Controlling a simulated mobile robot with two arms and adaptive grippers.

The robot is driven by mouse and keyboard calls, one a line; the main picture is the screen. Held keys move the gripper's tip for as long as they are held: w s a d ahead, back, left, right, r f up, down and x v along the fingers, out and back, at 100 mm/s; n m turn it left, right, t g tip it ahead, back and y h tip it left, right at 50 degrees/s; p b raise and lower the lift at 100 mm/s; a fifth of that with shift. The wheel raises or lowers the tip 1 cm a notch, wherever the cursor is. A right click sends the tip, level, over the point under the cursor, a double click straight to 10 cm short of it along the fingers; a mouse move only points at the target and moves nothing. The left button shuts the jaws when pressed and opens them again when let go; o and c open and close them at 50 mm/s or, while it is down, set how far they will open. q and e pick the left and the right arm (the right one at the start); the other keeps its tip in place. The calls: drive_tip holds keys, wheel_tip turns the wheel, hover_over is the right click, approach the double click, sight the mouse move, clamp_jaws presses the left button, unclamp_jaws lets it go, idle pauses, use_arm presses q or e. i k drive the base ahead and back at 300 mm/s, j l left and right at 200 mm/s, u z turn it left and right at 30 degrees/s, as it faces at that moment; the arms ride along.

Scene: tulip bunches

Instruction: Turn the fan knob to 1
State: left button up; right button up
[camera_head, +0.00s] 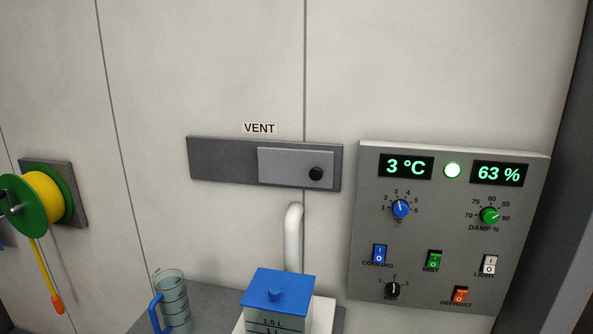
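The fan knob (393,290) is a small black knob with a pale mark, low on the left side of the grey control panel (365,230). The numbers 1, 2 and 3 are printed around its top, with the label below it. Its mark looks roughly upright, near the 2, but it is too small to be sure. Neither my left nor my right gripper is in view.
The panel also has a blue knob (400,208), a green knob (489,215), several rocker switches and lit displays. A vent plate (222,162) is left of it. Below stand a blue-lidded container (276,290) and a measuring jug (173,302). A yellow-green reel (42,196) hangs left.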

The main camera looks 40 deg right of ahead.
sight(392, 289)
drive_tip(key=z, duration=2)
drive_tip(key=l+z, duration=0.15)
drive_tip(key=l, duration=0.95)
